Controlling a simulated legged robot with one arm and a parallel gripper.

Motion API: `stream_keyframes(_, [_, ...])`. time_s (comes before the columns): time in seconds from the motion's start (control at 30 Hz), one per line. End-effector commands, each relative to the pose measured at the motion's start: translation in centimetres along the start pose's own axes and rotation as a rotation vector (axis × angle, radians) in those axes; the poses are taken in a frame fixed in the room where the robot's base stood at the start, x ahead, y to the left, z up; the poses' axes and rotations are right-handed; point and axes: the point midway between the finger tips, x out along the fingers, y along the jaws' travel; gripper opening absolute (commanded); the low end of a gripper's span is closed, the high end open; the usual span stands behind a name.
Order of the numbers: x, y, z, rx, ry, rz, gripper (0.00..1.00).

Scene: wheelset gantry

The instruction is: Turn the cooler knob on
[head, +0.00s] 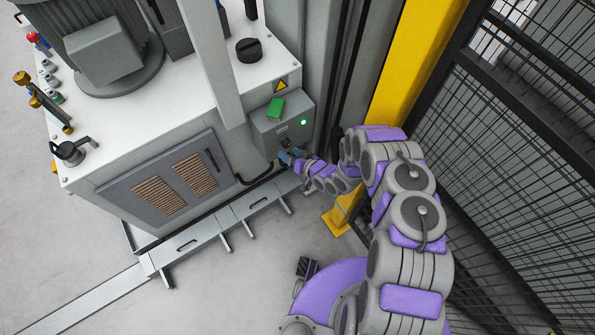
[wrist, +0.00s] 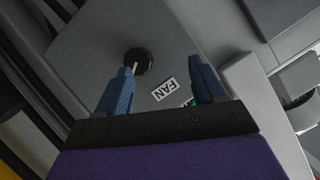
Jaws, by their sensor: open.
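The cooler knob is a round black dial with a pale pointer line. In the wrist view the knob (wrist: 138,60) sits on the grey face of a control box (wrist: 95,45), near a white label (wrist: 165,91) reading FAN. In the head view the box (head: 268,135) is on the side of the white machine, and the knob (head: 286,142) is small and dark just beyond my fingers. My gripper (wrist: 161,65) is open with blue fingers. The left fingertip overlaps the knob's lower edge; contact cannot be told. In the head view my gripper (head: 289,158) is at the box's lower front.
A green block (head: 275,109) and a lit green lamp (head: 304,122) are on the box. A yellow post (head: 408,75) and black mesh fence (head: 520,120) stand to the right. Grey floor trays (head: 230,220) run along the machine's base. Open floor lies at lower left.

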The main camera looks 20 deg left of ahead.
Motion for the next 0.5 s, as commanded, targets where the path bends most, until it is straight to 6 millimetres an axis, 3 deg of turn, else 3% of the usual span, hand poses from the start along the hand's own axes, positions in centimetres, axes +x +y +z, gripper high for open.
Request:
stream_keyframes(0.3, [-5.6, -1.8, 2.9, 0.005, -0.004, 0.003, 0.69])
stream_keyframes(0.5, [-7.4, -2.4, 3.8, 0.001, -0.001, 0.003, 0.69])
